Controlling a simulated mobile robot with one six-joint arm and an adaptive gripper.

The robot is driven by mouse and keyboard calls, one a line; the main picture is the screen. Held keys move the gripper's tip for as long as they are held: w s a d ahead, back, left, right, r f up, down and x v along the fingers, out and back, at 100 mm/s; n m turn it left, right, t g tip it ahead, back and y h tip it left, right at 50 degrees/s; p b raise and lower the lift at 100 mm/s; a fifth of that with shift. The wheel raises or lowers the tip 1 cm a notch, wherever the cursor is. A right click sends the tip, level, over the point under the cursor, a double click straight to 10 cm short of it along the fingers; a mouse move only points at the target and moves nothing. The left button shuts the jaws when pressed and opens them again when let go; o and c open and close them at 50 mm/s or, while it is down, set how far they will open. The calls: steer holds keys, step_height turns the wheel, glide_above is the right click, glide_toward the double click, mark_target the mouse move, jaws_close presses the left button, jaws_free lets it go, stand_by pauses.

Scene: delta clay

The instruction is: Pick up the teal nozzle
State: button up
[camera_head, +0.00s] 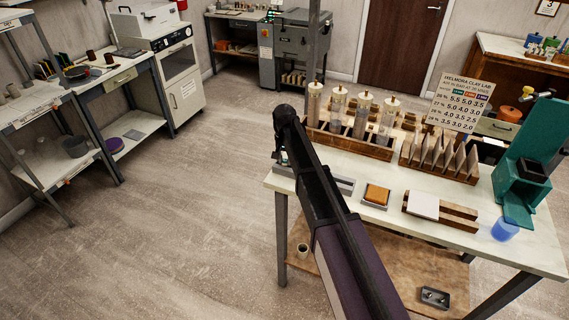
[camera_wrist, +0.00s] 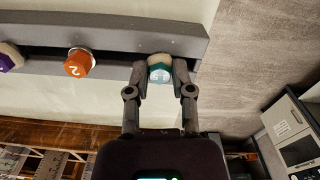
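The teal nozzle (camera_wrist: 160,72) has a pale top part and a teal hex part. In the wrist view it sits at the end of a grey rack (camera_wrist: 110,40), beside the orange nozzle marked 2 (camera_wrist: 78,63). My gripper (camera_wrist: 160,75) has one finger on each side of the teal nozzle. Both fingertips appear to touch its sides with no clear gap, and the fingers lean inward. Whether the nozzle is raised off the rack cannot be told. In the head view my arm hides the nozzle and most of the rack (camera_head: 345,186).
A purple nozzle (camera_wrist: 8,58) stands further left on the rack. The worktable (camera_head: 450,240) also holds a wooden rack of clear tubes (camera_head: 348,142), a small tray with an orange block (camera_head: 376,195), and a green press (camera_head: 525,165). Open floor lies left of the table.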

mark_target(285, 160)
jaws_close()
steer(key=shift+r, duration=0.2)
step_height(285, 160, up, 4)
steer(key=p, duration=0.4)
steer(key=shift+f, duration=0.15)
steer(key=s+d+p, duration=0.1)
steer(key=s+d, duration=0.3)
steer(key=s, duration=1.1)
steer(key=shift+s+d+r, duration=0.2)
steer(key=shift+s+r, duration=0.05)
steer(key=shift+r, duration=0.2)
